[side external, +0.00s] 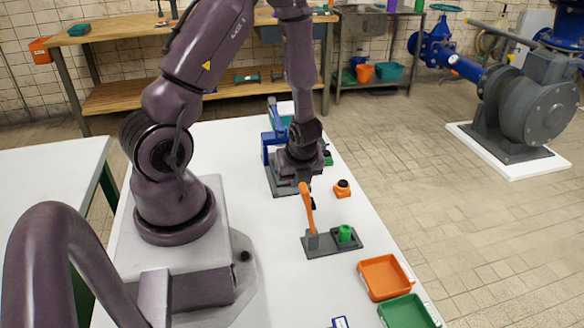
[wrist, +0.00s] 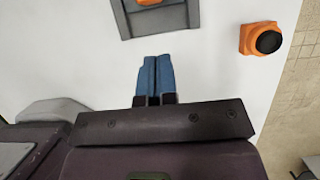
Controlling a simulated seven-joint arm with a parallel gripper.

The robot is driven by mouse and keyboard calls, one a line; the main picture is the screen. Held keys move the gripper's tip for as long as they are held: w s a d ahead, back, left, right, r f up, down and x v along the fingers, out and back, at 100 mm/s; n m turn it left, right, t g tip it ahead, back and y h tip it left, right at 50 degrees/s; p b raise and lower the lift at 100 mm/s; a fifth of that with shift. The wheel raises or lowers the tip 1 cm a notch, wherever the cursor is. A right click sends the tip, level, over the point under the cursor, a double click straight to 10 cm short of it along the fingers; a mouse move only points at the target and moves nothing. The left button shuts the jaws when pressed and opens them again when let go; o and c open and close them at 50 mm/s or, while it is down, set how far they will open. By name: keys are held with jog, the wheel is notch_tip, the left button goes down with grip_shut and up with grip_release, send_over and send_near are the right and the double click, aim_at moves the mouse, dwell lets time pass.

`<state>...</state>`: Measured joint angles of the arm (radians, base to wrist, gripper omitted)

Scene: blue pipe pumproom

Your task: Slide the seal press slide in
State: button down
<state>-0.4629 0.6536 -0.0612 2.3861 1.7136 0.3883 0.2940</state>
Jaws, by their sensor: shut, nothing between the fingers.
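My gripper (wrist: 157,62) is shut and empty, its two blue fingers side by side in the wrist view. In the side view its dark body hangs over the white table, in front of a blue upright device (side external: 268,150) on a grey base (side external: 283,188); this looks like the seal press. Its slide cannot be made out, as my gripper and wrist cover part of the device. The fingertips are apart from the grey plate (wrist: 178,20) at the top of the wrist view, which bears a cut-off orange part (wrist: 148,2).
An orange lever (side external: 307,208) and a green cylinder (side external: 345,233) stand on a grey plate (side external: 320,249) close to my gripper. An orange block with a black knob (side external: 342,189) sits right of it. Orange (side external: 366,282) and green (side external: 388,318) trays lie at the front right. White table is bare between.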

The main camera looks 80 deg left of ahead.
jog(key=shift+a+f, duration=0.15)
jog(key=shift+a, duration=1.95)
jog(key=shift+a, duration=0.1)
jog(key=a, duration=0.5)
jog(key=d, duration=0.4)
jog(key=shift+d+r, duration=0.1)
jog(key=shift+r, duration=0.25)
jog(key=v, duration=0.9)
jog(key=shift+r, duration=0.2)
